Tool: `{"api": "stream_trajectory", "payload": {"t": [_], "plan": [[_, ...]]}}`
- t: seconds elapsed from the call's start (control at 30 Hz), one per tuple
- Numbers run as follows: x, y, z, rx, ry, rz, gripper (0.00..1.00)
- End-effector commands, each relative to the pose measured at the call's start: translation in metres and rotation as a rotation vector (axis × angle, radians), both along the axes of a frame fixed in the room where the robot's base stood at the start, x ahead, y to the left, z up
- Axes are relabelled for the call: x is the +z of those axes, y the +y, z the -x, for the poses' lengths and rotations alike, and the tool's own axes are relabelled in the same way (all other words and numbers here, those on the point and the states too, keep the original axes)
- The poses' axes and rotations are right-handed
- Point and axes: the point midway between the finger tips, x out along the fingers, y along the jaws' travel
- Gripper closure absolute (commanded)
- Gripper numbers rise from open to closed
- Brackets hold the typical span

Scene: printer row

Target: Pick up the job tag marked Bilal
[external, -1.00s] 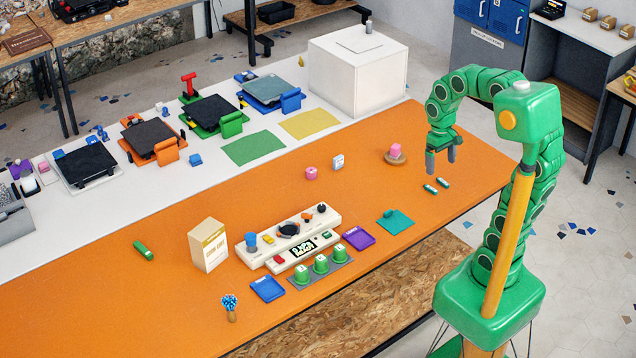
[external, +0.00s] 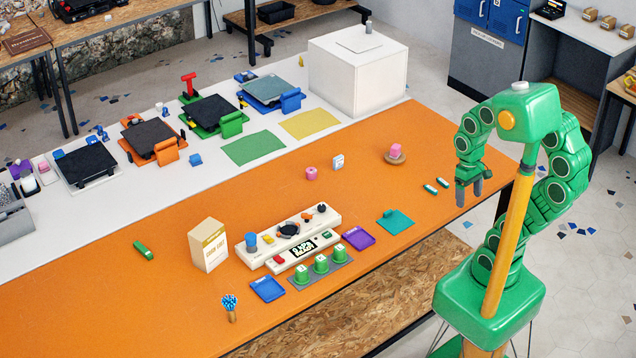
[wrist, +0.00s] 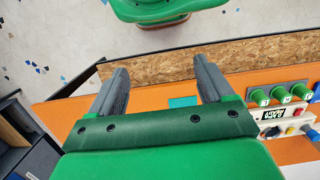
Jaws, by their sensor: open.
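Three flat tag-like pieces lie on the orange table: a blue one (external: 267,289), a purple one (external: 358,238) and a teal one (external: 394,221). Their lettering is too small to read, so I cannot tell which, if any, is marked Bilal. My gripper (external: 469,194) is open and empty, above the table's right front edge, to the right of the teal piece and apart from it. In the wrist view my gripper (wrist: 161,68) has its fingers spread. Part of the teal piece (wrist: 184,101) shows between them, lower down the picture.
A cream control panel (external: 290,237) and green knobs (external: 320,263) stand left of the purple and teal pieces. A cream box (external: 208,245) stands farther left. The orange surface around the teal piece is mostly clear.

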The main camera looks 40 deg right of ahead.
Motion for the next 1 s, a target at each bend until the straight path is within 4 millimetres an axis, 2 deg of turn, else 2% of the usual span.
{"api": "stream_trajectory", "payload": {"t": [0.23, 0.37, 1.0], "plan": [[-0.001, 0.0, -0.005, 0.001, -0.006, 0.0, 0.19], [-0.007, -0.001, -0.028, 0.006, -0.042, 0.001, 0.19], [-0.057, -0.005, -0.234, 0.051, -0.408, -0.005, 0.19]]}}
